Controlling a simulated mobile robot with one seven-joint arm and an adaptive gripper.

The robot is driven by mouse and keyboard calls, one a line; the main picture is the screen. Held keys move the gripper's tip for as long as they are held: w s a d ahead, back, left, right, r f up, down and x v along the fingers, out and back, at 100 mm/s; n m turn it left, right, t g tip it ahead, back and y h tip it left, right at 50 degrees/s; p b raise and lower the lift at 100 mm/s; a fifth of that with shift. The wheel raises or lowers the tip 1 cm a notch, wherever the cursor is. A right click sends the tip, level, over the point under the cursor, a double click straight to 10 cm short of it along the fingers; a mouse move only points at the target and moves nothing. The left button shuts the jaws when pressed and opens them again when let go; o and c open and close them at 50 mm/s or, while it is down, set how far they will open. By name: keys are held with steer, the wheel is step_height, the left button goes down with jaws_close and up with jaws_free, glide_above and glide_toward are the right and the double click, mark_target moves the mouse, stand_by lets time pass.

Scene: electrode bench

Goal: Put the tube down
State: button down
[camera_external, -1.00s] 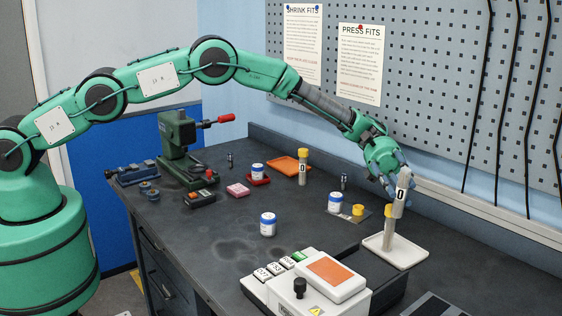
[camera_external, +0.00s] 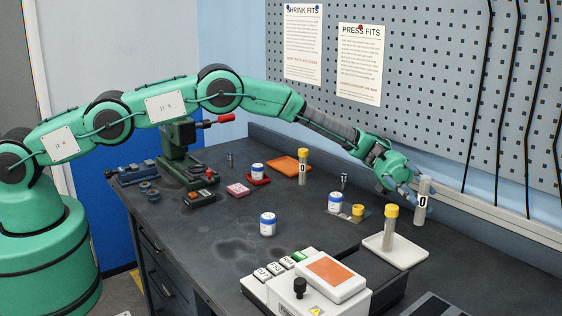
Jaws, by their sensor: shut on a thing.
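My gripper (camera_external: 412,193) is shut on a grey tube (camera_external: 422,200) with a dark "0" mark on its side. The tube is close to upright, with no yellow cap visible on it. It is behind and to the right of the white tray (camera_external: 407,256), near the back of the bench. I cannot tell whether its lower end touches the bench. The fingers partly merge with the tube's left side.
A yellow-capped tube (camera_external: 390,228) stands on the white tray. Another yellow-capped tube (camera_external: 302,168) stands by the orange tray (camera_external: 285,166). A yellow cap (camera_external: 358,210) and a blue-white jar (camera_external: 335,203) are left of my gripper. A pegboard (camera_external: 430,100) rises behind.

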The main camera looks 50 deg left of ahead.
steer(key=shift+f+b, duration=0.4)
steer(key=shift+f, duration=2.5)
steer(key=shift+f+b, duration=0.35)
steer(key=shift+f, duration=1.5)
steer(key=shift+f, duration=0.2)
steer(key=c, duration=1.6)
jaws_free()
steer(key=shift+o, duration=0.2)
steer(key=shift+r, duration=0.15)
